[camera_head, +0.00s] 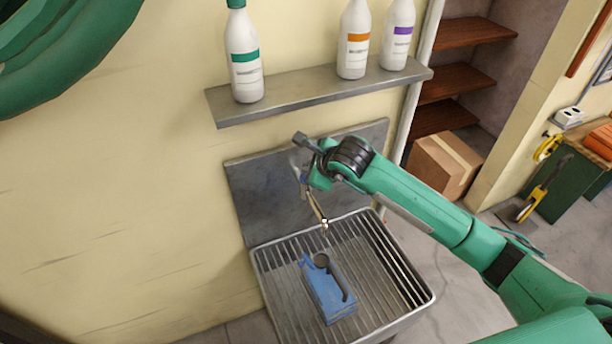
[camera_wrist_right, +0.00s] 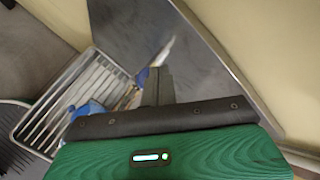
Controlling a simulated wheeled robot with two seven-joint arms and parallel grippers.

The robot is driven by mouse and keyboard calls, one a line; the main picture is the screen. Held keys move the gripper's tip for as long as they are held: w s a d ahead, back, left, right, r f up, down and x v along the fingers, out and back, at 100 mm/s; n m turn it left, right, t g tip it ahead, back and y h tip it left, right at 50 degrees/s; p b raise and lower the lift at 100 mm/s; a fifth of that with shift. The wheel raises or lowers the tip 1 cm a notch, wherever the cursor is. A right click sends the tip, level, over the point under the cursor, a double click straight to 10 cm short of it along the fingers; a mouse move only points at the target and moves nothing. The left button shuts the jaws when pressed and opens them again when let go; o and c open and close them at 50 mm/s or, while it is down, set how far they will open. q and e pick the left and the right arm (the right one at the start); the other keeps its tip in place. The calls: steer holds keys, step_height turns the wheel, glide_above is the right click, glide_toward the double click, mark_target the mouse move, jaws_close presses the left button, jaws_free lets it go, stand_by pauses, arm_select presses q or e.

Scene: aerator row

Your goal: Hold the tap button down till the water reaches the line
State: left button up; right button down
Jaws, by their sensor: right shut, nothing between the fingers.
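A tap with a brass-coloured spout (camera_head: 317,208) stands out from the grey back panel, above the grated basin. It also shows in the wrist view (camera_wrist_right: 128,98), with a small blue part beside my fingers. A blue container (camera_head: 322,290) with a dark round opening stands on the grate below the spout. It is partly visible in the wrist view (camera_wrist_right: 88,109). My right gripper (camera_head: 307,181) is at the top of the tap; its shut, empty fingers (camera_wrist_right: 158,78) appear close beside the tap. Contact with the button, running water, the water level and the line cannot be made out.
A metal shelf (camera_head: 310,98) with white bottles (camera_head: 244,62) runs along the wall above the tap. The slatted basin (camera_head: 405,270) has free room around the container. A cardboard box (camera_head: 440,165) stands in brown shelving at the right.

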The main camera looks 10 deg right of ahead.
steer(key=shift+r+p, duration=0.9)
steer(key=shift+r, duration=1.6)
steer(key=shift+a, duration=0.1)
